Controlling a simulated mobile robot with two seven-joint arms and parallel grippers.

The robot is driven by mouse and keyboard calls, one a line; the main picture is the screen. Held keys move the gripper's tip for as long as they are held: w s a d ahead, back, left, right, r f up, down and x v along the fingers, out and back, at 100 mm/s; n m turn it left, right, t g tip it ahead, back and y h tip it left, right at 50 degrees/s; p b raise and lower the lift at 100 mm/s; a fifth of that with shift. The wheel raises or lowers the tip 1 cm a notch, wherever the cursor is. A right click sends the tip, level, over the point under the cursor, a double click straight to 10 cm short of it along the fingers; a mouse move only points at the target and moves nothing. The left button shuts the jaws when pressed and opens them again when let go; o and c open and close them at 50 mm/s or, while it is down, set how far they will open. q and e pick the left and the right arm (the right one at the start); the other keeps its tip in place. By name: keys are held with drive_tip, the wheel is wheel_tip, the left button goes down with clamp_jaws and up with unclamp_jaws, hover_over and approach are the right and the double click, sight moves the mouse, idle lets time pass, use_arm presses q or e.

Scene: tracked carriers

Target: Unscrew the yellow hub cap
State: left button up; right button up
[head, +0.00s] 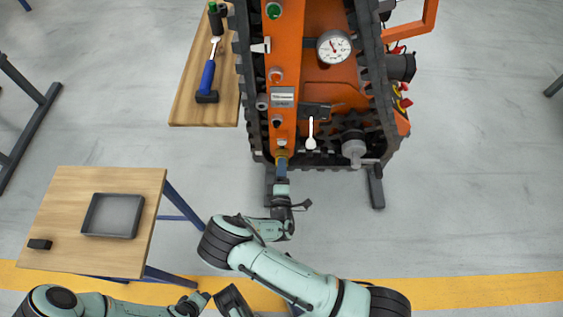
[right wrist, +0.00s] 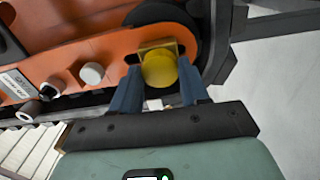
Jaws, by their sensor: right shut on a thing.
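The yellow hub cap (right wrist: 160,68) is round and sits at the end of the orange carrier's side beam, in front of a brass-coloured square piece. In the head view the cap (head: 282,153) shows only as a small yellowish patch at the carrier's near end. My right gripper (right wrist: 158,78) has its two blue fingers on either side of the cap and is shut on it. In the head view the right gripper (head: 282,162) points away from me at the beam's end.
The orange tracked carrier (head: 322,90) has black tracks and a pressure gauge (head: 334,47). A wooden bench (head: 180,105) at its left holds a blue-handled tool (head: 208,78). A wooden table (head: 65,190) at left holds a grey tray (head: 86,221) and a small black block (head: 39,244).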

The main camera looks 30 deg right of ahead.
drive_tip(key=shift+n, duration=0.9)
drive_tip(key=n+b, duration=0.1)
drive_tip(key=n, duration=0.2)
drive_tip(key=n+b, duration=0.1)
drive_tip(key=n, duration=0.5)
drive_tip(key=shift+n, duration=0.4)
drive_tip(key=o, duration=1)
